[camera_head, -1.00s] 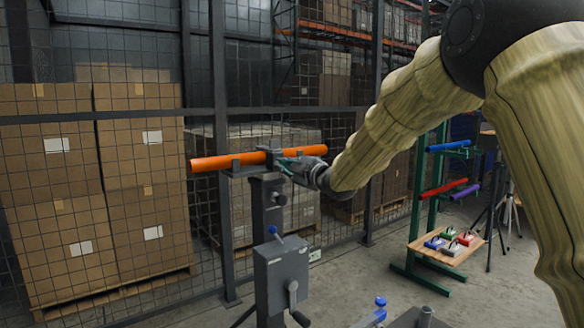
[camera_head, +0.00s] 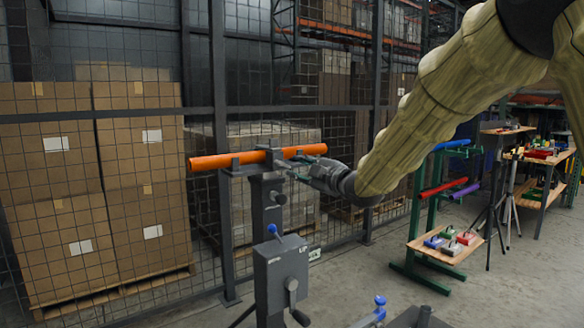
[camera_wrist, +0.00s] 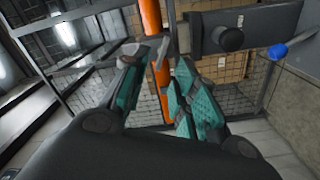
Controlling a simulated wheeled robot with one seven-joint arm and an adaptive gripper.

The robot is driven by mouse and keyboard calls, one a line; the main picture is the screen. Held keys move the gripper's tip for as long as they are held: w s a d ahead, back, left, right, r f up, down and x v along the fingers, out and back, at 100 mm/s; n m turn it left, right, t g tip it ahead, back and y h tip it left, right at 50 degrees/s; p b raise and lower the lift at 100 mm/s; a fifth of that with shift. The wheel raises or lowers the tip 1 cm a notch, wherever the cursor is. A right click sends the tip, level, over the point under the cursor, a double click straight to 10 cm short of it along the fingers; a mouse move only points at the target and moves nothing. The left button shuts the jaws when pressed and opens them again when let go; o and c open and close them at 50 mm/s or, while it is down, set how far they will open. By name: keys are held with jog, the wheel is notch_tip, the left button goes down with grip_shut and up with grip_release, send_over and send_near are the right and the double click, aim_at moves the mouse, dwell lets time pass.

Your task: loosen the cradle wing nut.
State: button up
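An orange tube (camera_head: 222,161) lies across a dark cradle (camera_head: 240,169) on top of a grey post. A small dark part (camera_head: 273,156) at the cradle's right end may be the wing nut, but it is too small to tell. My gripper (camera_head: 297,170) is just right of that part, in front of the tube's right end. In the wrist view my gripper (camera_wrist: 165,62) has its teal-padded fingers apart, with the orange tube (camera_wrist: 153,50) visible behind the gap. I see nothing held. A dark round knob (camera_wrist: 230,39) sits on a grey block to the right of the fingers.
A grey crank box (camera_head: 281,275) with a blue-knobbed lever (camera_head: 273,230) is on the post. A mesh fence (camera_head: 150,120) stands behind, with stacked cartons (camera_head: 60,190) beyond it. A green rack (camera_head: 430,215) with coloured tubes stands to the right.

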jog(key=shift+v, duration=2.25)
